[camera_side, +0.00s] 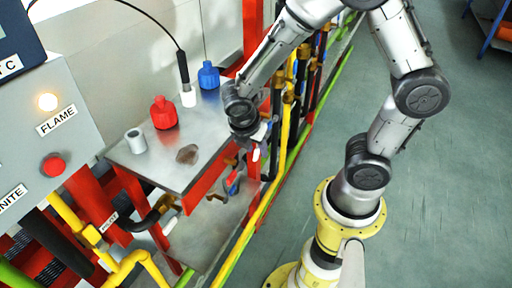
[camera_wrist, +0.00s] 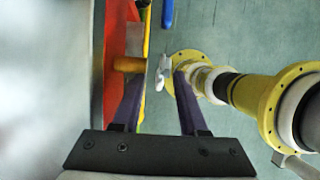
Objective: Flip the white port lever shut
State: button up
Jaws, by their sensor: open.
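The white port lever (camera_wrist: 162,73) shows in the wrist view, ahead of my gripper (camera_wrist: 158,82) and between its two dark fingers, closer to the right one. I cannot tell if a finger touches it. A brass fitting (camera_wrist: 128,64) sticks out from the red frame to the left of the lever. In the side view, my gripper (camera_side: 254,141) is beside the right edge of the metal table, and a small white piece (camera_side: 256,154) that looks like the lever shows just below it. The fingers are open and hold nothing. My arm partly hides this area.
The metal table (camera_side: 150,168) carries a red bottle (camera_side: 163,113), a blue bottle (camera_side: 208,75) and a grey cylinder (camera_side: 135,141). A red frame (camera_wrist: 116,40) stands close to the left finger. Yellow, green and black pipes run alongside the table. The floor (camera_side: 440,180) at right is clear.

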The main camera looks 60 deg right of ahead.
jog(key=shift+c, duration=0.3)
grip_shut()
jog(key=shift+y, duration=0.3)
jog(key=y, duration=0.2)
jog(key=r+y, duration=0.1)
jog(key=y, duration=0.2)
jog(key=shift+r+y, duration=0.1)
jog(key=shift+y, duration=0.2)
jog(key=y, duration=0.3)
jog(key=shift+w+r, duration=0.1)
jog(key=shift+r, duration=0.25)
jog(key=shift+r+y, duration=0.2)
jog(key=shift+y, duration=0.8)
jog(key=shift+r+y, duration=0.15)
jog(key=shift+y, duration=0.85)
